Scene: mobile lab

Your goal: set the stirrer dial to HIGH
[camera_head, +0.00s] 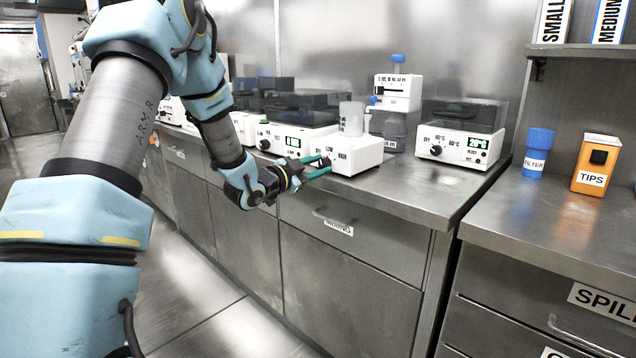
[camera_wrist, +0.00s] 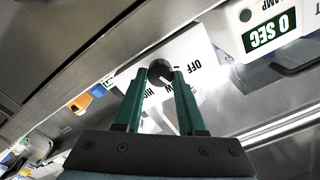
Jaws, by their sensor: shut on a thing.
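The stirrer (camera_head: 362,158) is a white box on the counter with OFF, LOW and HIGH printed on its front. A clear beaker (camera_head: 351,118) stands on top of it. My gripper (camera_head: 321,165) is at the stirrer's front, its green fingers shut on the dial. In the wrist view the dark round dial (camera_wrist: 160,68) sits between the two fingertips of my gripper (camera_wrist: 159,75). The white front panel (camera_wrist: 200,52) appears upside down there, with OFF beside the dial and HIGH partly behind a finger. I cannot tell which mark the dial points to.
A white heater with a dark lid (camera_head: 459,147) stands right of the stirrer. A white device with a display (camera_head: 291,143) stands left of it. A blue FILTER cup (camera_head: 535,155) and an orange TIPS box (camera_head: 597,165) are on the right counter. Drawers with handles lie below.

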